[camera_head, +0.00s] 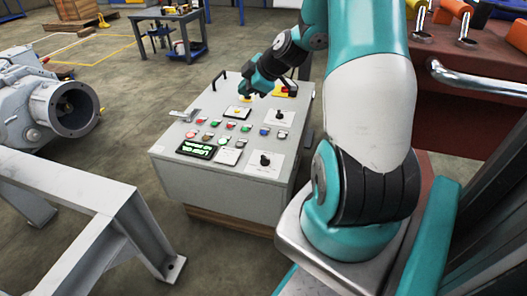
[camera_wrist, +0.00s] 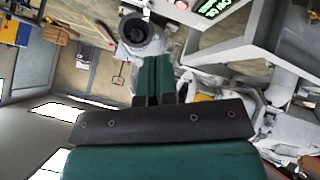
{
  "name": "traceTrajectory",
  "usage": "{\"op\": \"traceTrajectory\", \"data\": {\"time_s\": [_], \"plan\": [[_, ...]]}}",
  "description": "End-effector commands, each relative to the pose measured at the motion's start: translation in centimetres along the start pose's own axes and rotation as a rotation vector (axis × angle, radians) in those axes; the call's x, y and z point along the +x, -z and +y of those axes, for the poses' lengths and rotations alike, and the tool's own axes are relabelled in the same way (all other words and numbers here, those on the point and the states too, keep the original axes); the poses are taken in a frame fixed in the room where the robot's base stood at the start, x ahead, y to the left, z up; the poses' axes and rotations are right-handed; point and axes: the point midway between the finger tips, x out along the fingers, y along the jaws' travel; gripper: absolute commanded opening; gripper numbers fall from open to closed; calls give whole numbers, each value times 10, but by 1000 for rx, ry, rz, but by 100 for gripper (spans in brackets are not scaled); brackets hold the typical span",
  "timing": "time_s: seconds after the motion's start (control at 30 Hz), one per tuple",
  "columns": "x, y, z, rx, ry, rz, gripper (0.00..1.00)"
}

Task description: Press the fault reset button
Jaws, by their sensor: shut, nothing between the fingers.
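The grey control box (camera_head: 222,172) stands left of my arm in the head view. Its sloped top carries several small red, green, white and blue buttons (camera_head: 216,127), and a white plate with a yellow part (camera_head: 238,112). I cannot read the labels, so I cannot tell which is the fault reset button. My gripper (camera_head: 250,93) is above the far part of the panel, shut and empty; its tip hides some of the surface there, and contact cannot be told. In the wrist view the closed fingers (camera_wrist: 155,78) point away from the lit display (camera_wrist: 215,8).
A green lit display (camera_head: 197,149) and black rotary knobs (camera_head: 265,160) are on the near panel. A red button on yellow (camera_head: 285,90) is at the far right. A grey pump with a round opening (camera_head: 75,108) and a grey steel frame (camera_head: 95,195) stand to the left.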

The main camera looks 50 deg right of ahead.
Motion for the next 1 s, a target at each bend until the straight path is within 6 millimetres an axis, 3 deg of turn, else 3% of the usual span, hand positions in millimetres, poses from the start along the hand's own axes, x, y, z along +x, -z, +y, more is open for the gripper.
{"op": "traceTrajectory", "data": {"time_s": [0.03,0.1,0.23,0.73,1.0], "plan": [[14,-30,-2,-7,-29,-10,0],[19,-52,2,-26,-63,-22,0],[22,-74,6,-48,-97,-37,0],[23,-79,7,-55,-105,-41,0],[39,-92,-3,-54,-104,-40,0]]}}
